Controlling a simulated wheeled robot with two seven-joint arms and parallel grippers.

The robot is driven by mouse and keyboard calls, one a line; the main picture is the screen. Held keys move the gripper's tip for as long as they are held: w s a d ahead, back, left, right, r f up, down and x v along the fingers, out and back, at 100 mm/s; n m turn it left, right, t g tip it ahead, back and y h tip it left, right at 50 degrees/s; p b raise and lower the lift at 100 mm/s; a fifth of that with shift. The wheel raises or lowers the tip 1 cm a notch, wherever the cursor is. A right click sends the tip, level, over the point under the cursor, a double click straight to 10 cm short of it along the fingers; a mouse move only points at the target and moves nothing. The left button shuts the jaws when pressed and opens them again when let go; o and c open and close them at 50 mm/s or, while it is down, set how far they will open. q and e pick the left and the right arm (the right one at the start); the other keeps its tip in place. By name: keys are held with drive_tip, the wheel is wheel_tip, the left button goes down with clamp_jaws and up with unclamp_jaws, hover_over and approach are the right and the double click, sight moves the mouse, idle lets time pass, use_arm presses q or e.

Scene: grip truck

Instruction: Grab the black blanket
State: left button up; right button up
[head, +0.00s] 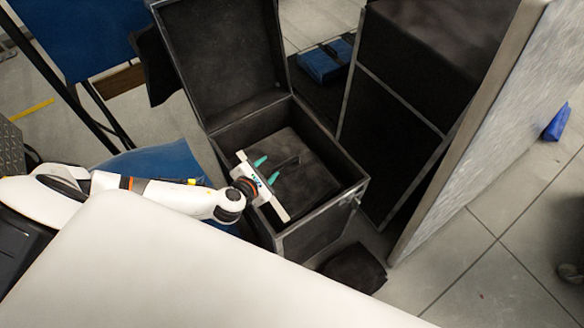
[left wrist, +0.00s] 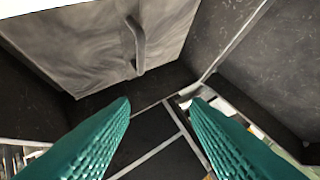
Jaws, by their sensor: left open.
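The black blanket (head: 310,160) appears to be the dark grey, flat-topped bundle inside the open black case (head: 320,135), with a raised strip across its top. In the left wrist view the bundle (left wrist: 85,45) fills the upper left, and the strip (left wrist: 137,45) stands out from it. My left gripper (head: 266,170) is over the left part of the case opening, its teal fingers open and pointing towards the bundle. In the left wrist view nothing is between the fingers (left wrist: 159,106). I cannot tell how far they are from the bundle. My right gripper is out of view.
The case's lid (head: 225,60) stands raised at the back. A tall dark case (head: 390,140) and a grey panel (head: 475,140) stand to the right. A dark soft bundle (head: 355,268) lies on the floor in front. A pale surface (head: 150,270) covers the lower left. Floor at right is mostly clear.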

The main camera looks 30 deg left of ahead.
use_arm(q)
drive_tip(key=b, duration=0.6)
approach(285, 165)
drive_tip(key=s, duration=0.1)
drive_tip(key=shift+a+r, duration=0.15)
drive_tip(key=shift+w, duration=0.25)
drive_tip(key=b+x, duration=0.1)
drive_tip(key=x, duration=0.5)
drive_tip(key=shift+b+x, duration=0.5)
drive_tip(key=shift+x, duration=2.25)
clamp_jaws()
drive_tip(key=shift+s+d, duration=0.1)
drive_tip(key=shift+d, duration=0.1)
